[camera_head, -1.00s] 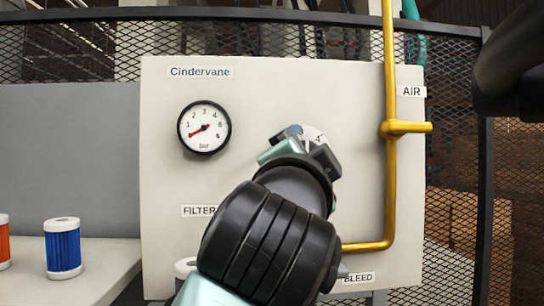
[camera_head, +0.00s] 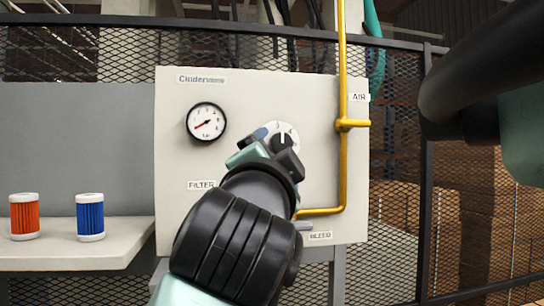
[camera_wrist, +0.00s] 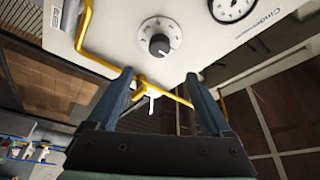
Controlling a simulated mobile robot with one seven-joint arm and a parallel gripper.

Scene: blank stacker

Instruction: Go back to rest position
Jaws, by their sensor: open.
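My gripper (camera_head: 264,146) is in front of the pale Cindervane panel (camera_head: 260,90), with its fingers partly hidden by my wrist in the head view. In the wrist view my gripper (camera_wrist: 160,82) is open, with its two dark fingers apart and nothing held between them. A black knob on a white dial (camera_wrist: 160,40) shows beyond the fingertips, apart from them. The same knob (camera_head: 283,138) shows just past my gripper in the head view.
A round gauge (camera_head: 206,122) is at the panel's upper left. A yellow pipe (camera_head: 342,80) with a valve handle (camera_head: 352,124) runs down its right side. An orange filter (camera_head: 24,216) and a blue filter (camera_head: 90,217) stand on the left shelf (camera_head: 70,257). Mesh fencing is behind.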

